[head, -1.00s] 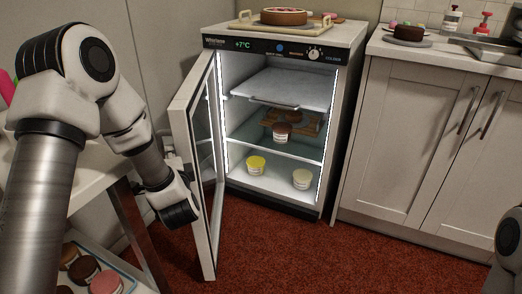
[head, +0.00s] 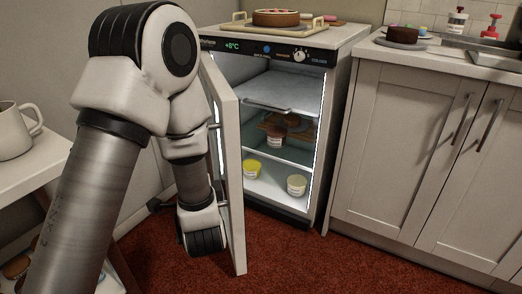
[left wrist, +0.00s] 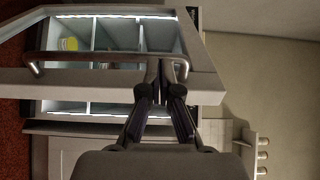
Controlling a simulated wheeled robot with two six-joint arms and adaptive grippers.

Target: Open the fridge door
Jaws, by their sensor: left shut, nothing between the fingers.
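The fridge (head: 340,110) stands at the centre back with its lit interior showing. Its door (head: 237,190) stands open on the left, seen nearly edge-on in the head view. In the left wrist view the door frame (left wrist: 90,82) crosses the picture, with a bar handle (left wrist: 34,66) along it. My left gripper (left wrist: 166,68) is shut and empty, its fingertips at the right end of the handle; I cannot tell if they touch it. In the head view my left arm is beside the door's outer side and its fingers are mostly hidden. My right gripper is not in view.
Tubs, including a yellow one (head: 252,169), stand inside the fridge below a shelf (head: 280,92). A tray with a cake (head: 282,18) sits on top. A cabinet (head: 395,140) stands right. A table with a mug (head: 14,132) is at left. Red carpet (head: 300,260) is clear in front.

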